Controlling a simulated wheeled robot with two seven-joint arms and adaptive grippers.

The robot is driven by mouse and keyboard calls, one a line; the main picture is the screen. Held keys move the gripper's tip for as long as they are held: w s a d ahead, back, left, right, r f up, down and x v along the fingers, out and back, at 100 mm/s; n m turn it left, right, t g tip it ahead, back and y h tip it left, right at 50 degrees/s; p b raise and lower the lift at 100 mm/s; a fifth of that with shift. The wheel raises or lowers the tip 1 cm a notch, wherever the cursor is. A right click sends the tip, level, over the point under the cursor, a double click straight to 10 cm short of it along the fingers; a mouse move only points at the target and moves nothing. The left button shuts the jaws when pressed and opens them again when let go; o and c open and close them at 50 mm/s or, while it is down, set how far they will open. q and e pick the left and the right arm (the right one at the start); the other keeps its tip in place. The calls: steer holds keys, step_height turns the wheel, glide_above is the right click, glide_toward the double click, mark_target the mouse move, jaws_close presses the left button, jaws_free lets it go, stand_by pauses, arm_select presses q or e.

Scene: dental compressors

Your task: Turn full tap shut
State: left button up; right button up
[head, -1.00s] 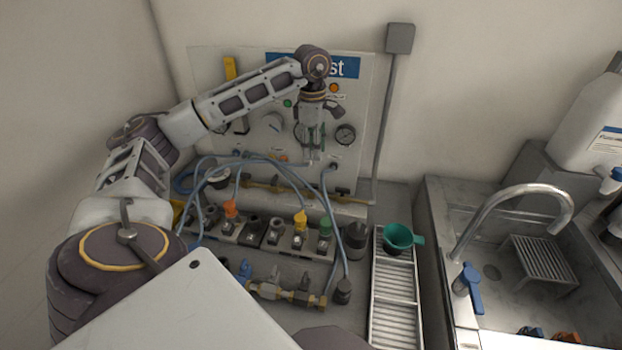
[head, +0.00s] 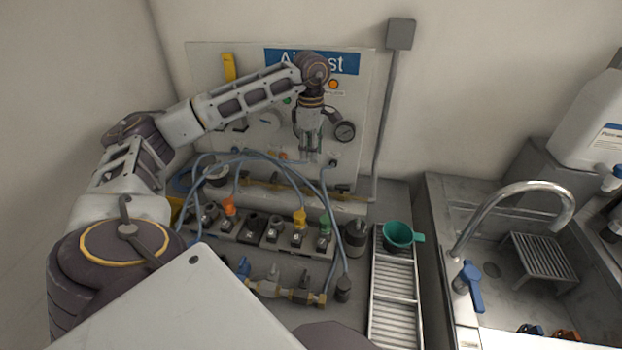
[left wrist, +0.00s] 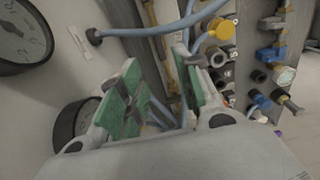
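My left gripper (head: 312,156) is in front of the lower part of the test panel (head: 355,92), pointing down. In the left wrist view its green-padded fingers (left wrist: 162,88) stand apart, with nothing clearly held between them. A brass pipe (head: 262,190) with small fittings runs along the foot of the panel, below the gripper. A brass valve assembly (head: 285,291) with a blue lever (head: 244,268) lies on the bench nearer to me. No label reading "full" is legible, so I cannot tell which tap it is. My right gripper is not in view.
Blue hoses (head: 335,215) loop over a row of grey sockets (head: 254,226) with coloured plugs. Gauges (head: 345,131) sit on the panel close to the gripper.

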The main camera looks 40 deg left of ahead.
mark_target(311, 181)
arm_select(q)
step_height(311, 181, down, 11)
steer(key=shift+r, duration=0.1)
stand_by(0.5)
jaws_close()
